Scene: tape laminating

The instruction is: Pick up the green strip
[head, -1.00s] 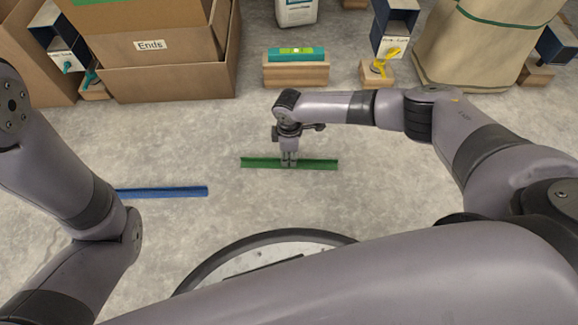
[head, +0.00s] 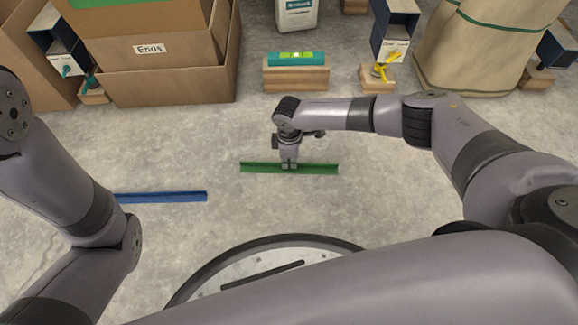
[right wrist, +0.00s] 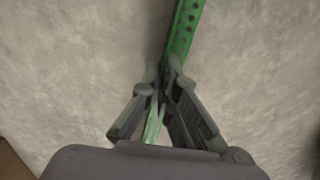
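The green strip (head: 317,169) is a long narrow channel lying on the grey floor in the middle of the head view. My right gripper (head: 289,166) points down at its middle, and its fingers are close together there. In the right wrist view the fingers (right wrist: 165,75) come in from both sides and close on the strip, whose perforated end (right wrist: 183,35) runs toward the top. The strip appears to be still at floor level. My left arm shows at the left of the head view, but its gripper is out of the frame.
A blue strip (head: 165,197) lies on the floor to the left, partly behind my left arm. Cardboard boxes (head: 170,75), a wooden block (head: 296,79) with a teal level (head: 292,59), and a beige sack (head: 470,50) stand at the back. The floor around the green strip is clear.

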